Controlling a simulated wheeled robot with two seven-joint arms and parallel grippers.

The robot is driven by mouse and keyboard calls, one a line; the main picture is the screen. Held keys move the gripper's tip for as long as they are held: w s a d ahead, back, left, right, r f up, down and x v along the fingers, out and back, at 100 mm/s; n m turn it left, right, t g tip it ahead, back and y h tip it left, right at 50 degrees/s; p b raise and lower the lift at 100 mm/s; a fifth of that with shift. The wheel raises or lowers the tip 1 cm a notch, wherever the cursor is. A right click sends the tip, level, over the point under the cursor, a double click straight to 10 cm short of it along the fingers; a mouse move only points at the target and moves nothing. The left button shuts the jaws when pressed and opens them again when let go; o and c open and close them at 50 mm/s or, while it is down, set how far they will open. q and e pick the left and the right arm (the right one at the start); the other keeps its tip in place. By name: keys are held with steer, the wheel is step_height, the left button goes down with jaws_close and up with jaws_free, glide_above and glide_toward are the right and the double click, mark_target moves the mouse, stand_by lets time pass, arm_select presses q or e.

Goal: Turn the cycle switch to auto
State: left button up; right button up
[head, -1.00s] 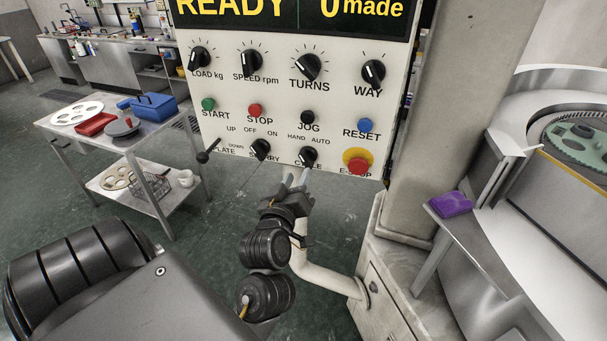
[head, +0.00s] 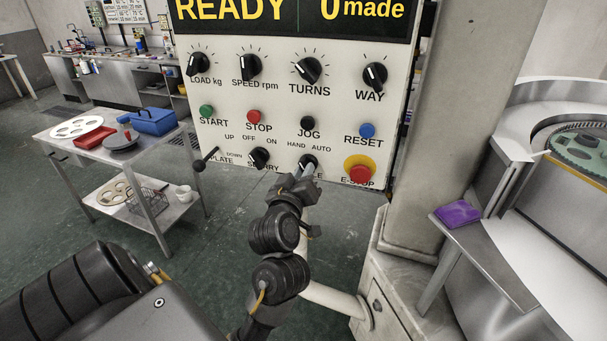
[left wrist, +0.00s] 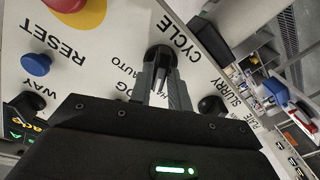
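The cycle switch (head: 306,161) is a black knob in the bottom row of the white panel, under the words HAND and AUTO. In the left wrist view the knob (left wrist: 158,54) shows beside the word CYCLE. My left gripper (head: 309,171) is at the switch from below and covers part of its label. In the left wrist view its two grey fingers (left wrist: 162,74) stand apart with their tips at the knob, one to each side. Whether they touch it is not clear. The knob's pointer is too hidden to read. My right gripper is not in view.
The slurry switch (head: 259,158) is just left, and the plate lever (head: 203,160) further left. The yellow and red E-stop (head: 359,169) is to the right, with the blue reset button (head: 366,130) above. A steel trolley (head: 62,148) stands at left, a grey column (head: 424,130) at right.

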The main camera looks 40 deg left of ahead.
arm_select(q)
jaws_close()
steer(key=shift+d+m+p, duration=0.1)
steer(key=shift+m+p, duration=5.9)
steer(key=shift+p, duration=0.1)
